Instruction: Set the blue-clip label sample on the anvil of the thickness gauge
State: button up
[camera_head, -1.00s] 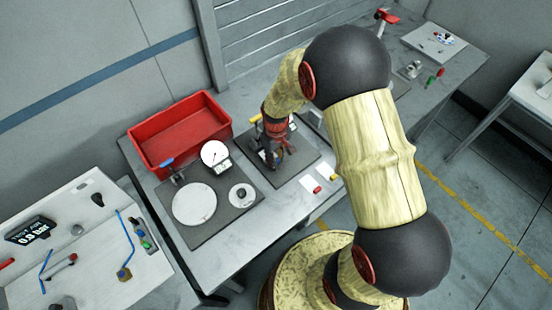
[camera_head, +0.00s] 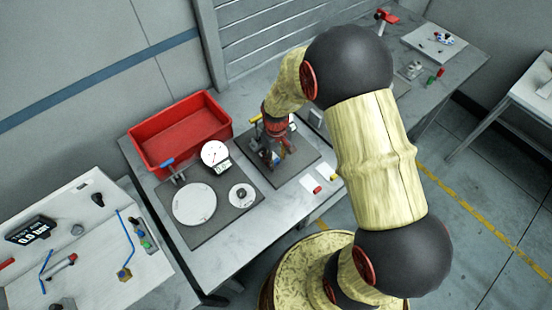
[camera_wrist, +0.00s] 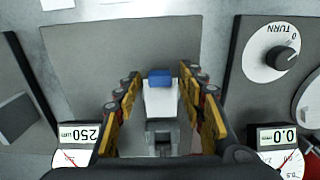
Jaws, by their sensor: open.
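The blue-clip label sample is a white strip with a blue clip (camera_wrist: 160,77) at its far end. In the wrist view it lies at the grey block of the thickness gauge (camera_wrist: 160,137), over the dark mat (camera_wrist: 75,60). The exact contact under the strip is hidden. The gauge's display (camera_wrist: 78,133) reads 250 µm. My gripper (camera_wrist: 158,85) is open, with a finger on either side of the sample and visible gaps between. In the head view my gripper (camera_head: 273,160) is low over the right-hand mat and mostly hides the sample.
A left gauge (camera_head: 215,153) reading 0.0 stands near a TURN knob (camera_wrist: 283,58) and a round white plate (camera_head: 195,204). A red bin (camera_head: 180,130) is behind. Samples with red (camera_head: 317,190) and yellow (camera_head: 333,177) clips lie at the table's front right.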

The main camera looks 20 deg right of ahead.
notch_tip(320, 180, up, 11)
notch_tip(320, 180, up, 15)
jog(key=m+t, duration=0.1)
jog(key=t, duration=0.1)
send_over(276, 161)
jog(key=s, duration=0.6)
jog(key=s+r+m+t, duration=0.2)
jog(key=s+r+t, duration=0.1)
jog(key=s+r, duration=0.6)
jog(key=s, duration=0.4)
jog(key=shift+s+a+r+m+t, duration=0.3)
jog(key=shift+a+r, duration=0.05)
jog(key=shift+a, duration=0.05)
notch_tip(276, 161, down, 12)
jog(key=b, duration=1.1)
jog(key=shift+r, duration=0.25)
jog(key=shift+c, duration=0.3)
